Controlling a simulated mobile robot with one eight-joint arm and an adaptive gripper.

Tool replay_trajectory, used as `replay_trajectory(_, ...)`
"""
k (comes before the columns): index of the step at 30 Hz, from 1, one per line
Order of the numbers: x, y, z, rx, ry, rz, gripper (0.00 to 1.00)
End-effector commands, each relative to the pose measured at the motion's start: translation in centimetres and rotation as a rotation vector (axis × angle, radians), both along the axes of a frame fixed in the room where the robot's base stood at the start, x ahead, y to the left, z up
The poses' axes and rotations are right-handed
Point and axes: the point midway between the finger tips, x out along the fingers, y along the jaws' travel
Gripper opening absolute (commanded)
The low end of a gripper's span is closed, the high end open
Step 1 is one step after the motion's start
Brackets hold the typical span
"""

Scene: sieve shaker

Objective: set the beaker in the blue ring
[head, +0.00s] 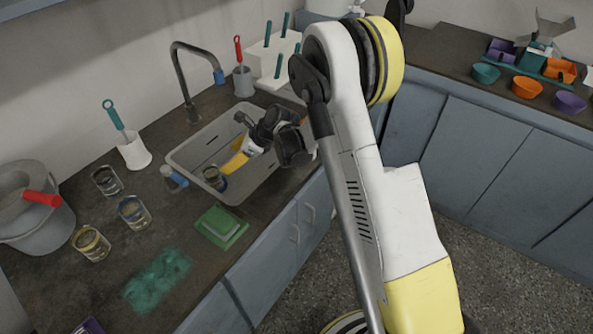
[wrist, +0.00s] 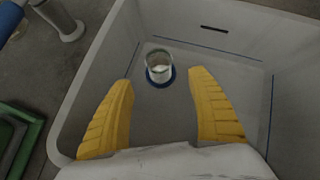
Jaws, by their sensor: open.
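A clear glass beaker (wrist: 157,62) stands upright on the sink floor in the wrist view. A blue ring (wrist: 161,83) shows around its base. The beaker also shows in the head view (head: 214,179), near the front left corner of the sink, just beyond my yellow fingers. My gripper (wrist: 162,78) is open and empty, with one finger to each side of the view and the beaker beyond the tips, between them. In the head view my gripper (head: 232,167) reaches down into the sink. No contact with the beaker shows.
The grey sink basin (wrist: 97,52) has walls close around my gripper. Several glass containers, one with a blue band (head: 134,213), stand on the counter to the left. A faucet (head: 178,70) rises behind.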

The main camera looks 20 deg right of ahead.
Motion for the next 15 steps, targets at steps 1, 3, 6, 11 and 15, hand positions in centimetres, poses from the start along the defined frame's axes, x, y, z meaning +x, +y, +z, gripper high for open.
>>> replay_trajectory(1,-0.5,-0.4,1.8,-0.041,-0.035,0.035,0.67)
replay_trajectory(3,-1.6,-1.1,4.8,-0.126,-0.104,0.11,0.67)
replay_trajectory(6,-4.0,-2.5,9.5,-0.278,-0.221,0.249,0.67)
replay_trajectory(11,-9.3,-4.9,15.8,-0.534,-0.391,0.498,0.67)
replay_trajectory(15,-14.9,-7.1,19.8,-0.756,-0.515,0.735,0.67)
